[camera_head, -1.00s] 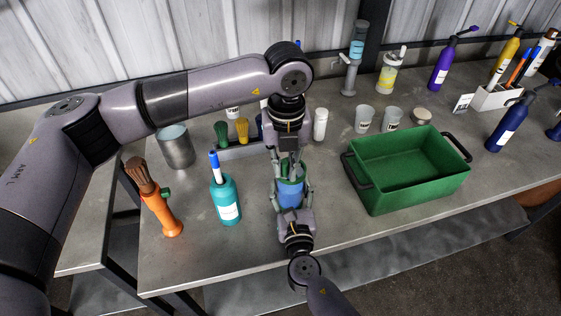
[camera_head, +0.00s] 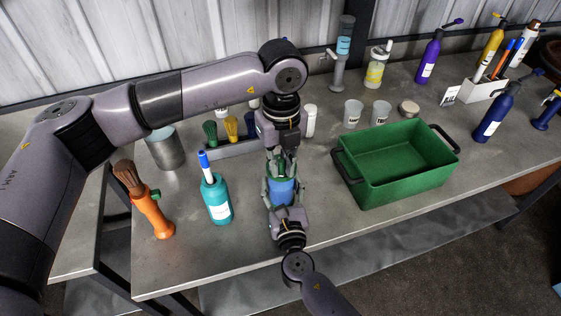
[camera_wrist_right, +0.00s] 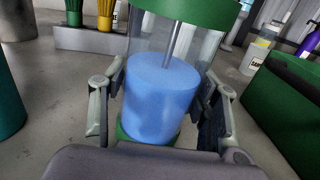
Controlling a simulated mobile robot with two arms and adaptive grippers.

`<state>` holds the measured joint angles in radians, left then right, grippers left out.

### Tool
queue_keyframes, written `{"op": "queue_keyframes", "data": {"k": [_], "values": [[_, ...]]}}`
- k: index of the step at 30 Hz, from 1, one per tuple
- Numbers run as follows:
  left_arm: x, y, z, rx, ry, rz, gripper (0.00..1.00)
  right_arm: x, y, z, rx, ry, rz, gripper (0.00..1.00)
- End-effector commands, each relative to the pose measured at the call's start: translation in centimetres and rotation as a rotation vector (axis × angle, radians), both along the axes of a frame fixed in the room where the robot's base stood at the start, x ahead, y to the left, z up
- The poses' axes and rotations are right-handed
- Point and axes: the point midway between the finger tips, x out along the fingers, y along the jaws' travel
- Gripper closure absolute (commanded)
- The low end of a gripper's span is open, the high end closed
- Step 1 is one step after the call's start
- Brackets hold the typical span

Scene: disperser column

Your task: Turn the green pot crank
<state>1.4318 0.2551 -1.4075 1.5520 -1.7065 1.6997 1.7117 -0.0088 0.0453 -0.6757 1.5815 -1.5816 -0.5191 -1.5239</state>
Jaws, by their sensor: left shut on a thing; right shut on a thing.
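The green pot, a clear vessel with a green lid and base and blue contents (camera_head: 284,190), stands upright near the table's front edge. In the right wrist view, the blue contents (camera_wrist_right: 162,97) show below the green lid (camera_wrist_right: 188,12), with a thin metal rod running into them. My right gripper (camera_head: 283,196) comes from the front, shut around the pot's body; its fingers (camera_wrist_right: 160,112) flank the pot in the wrist view. My left gripper (camera_head: 281,161) reaches down from above, shut on the crank at the pot's top. The crank itself is mostly hidden by the fingers.
A green crate (camera_head: 365,186) stands close to the right of the pot. A teal bottle (camera_head: 217,200) and an orange-handled brush (camera_head: 150,213) stand to the left. Behind are a brush holder (camera_head: 220,149), a metal can (camera_head: 166,150) and cups (camera_head: 353,113).

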Motion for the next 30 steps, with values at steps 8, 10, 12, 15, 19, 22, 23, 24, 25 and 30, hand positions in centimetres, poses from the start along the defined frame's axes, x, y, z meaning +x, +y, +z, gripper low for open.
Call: {"op": "queue_keyframes", "data": {"k": [8, 10, 12, 15, 19, 22, 23, 24, 25, 30], "values": [[0.1, 0.0, 0.1, -0.001, -0.003, 0.0, 0.74, -0.1, 0.1, -0.1, 0.0, 0.001, 0.003, 0.84], [0.1, 0.0, 0.0, -0.001, -0.003, 0.0, 0.69, -0.1, 0.1, -0.1, 0.0, 0.001, 0.002, 0.84], [0.1, 0.0, 0.0, 0.0, -0.002, 0.0, 0.65, -0.1, 0.1, -0.1, 0.0, 0.001, 0.002, 0.84], [0.0, 0.0, 0.0, 0.0, -0.002, -0.001, 0.65, -0.1, 0.1, -0.1, 0.001, 0.001, 0.001, 0.84], [0.0, 0.0, 0.0, 0.0, -0.001, -0.001, 0.65, 0.0, 0.1, -0.1, 0.001, 0.001, 0.001, 0.84], [0.1, 0.0, 0.3, 0.0, -0.002, -0.001, 0.65, 0.0, 0.0, 0.0, 0.001, 0.001, 0.001, 0.84], [0.1, 0.0, 0.5, 0.0, -0.002, -0.001, 0.65, 0.0, 0.0, 0.0, 0.001, 0.001, 0.001, 0.84], [0.1, 0.0, 1.0, 0.001, -0.004, -0.001, 0.65, 0.0, 0.0, 0.0, 0.001, 0.001, 0.001, 0.84], [0.1, 0.0, 1.4, 0.0, -0.004, -0.001, 0.65, 0.0, 0.0, 0.0, 0.001, 0.001, 0.001, 0.84], [0.1, -0.1, 4.8, -0.002, -0.005, -0.001, 0.65, 0.0, 0.0, 0.0, 0.001, 0.001, 0.0, 0.84]]}}
